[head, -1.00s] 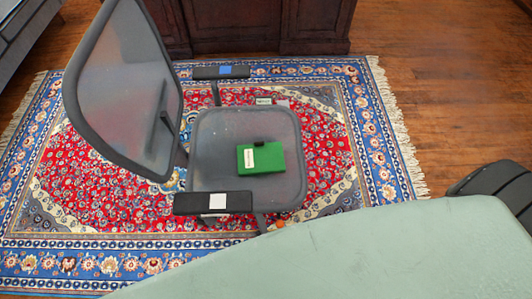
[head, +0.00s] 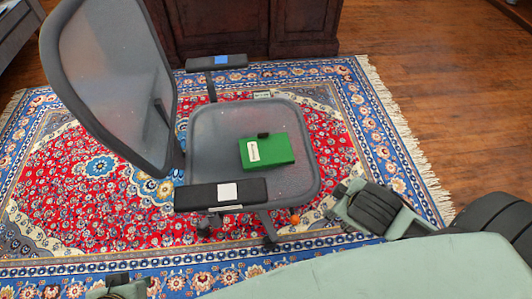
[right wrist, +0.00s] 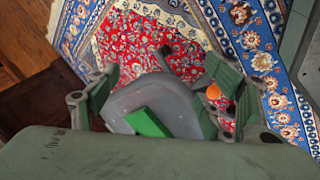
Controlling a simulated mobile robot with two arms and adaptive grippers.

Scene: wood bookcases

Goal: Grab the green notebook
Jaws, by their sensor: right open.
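The green notebook (head: 268,152) lies flat on the grey mesh seat of an office chair (head: 225,125). It has a white label, and a small black object (head: 263,135) is at its far edge. My right gripper (head: 347,204) is open and empty, to the right of and nearer than the seat, apart from the notebook. In the right wrist view the notebook (right wrist: 148,122) shows between the spread fingers (right wrist: 160,98), partly hidden by my gripper body. My left gripper (head: 120,288) shows only in part at the bottom edge; its fingers are unclear.
The chair's near armrest (head: 193,198) carries a white square, its far armrest (head: 203,64) a blue one. The backrest (head: 110,80) stands left of the seat. An orange round thing (head: 295,218) is near the seat's front. A dark wooden cabinet (head: 245,25) stands behind the patterned rug (head: 75,190).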

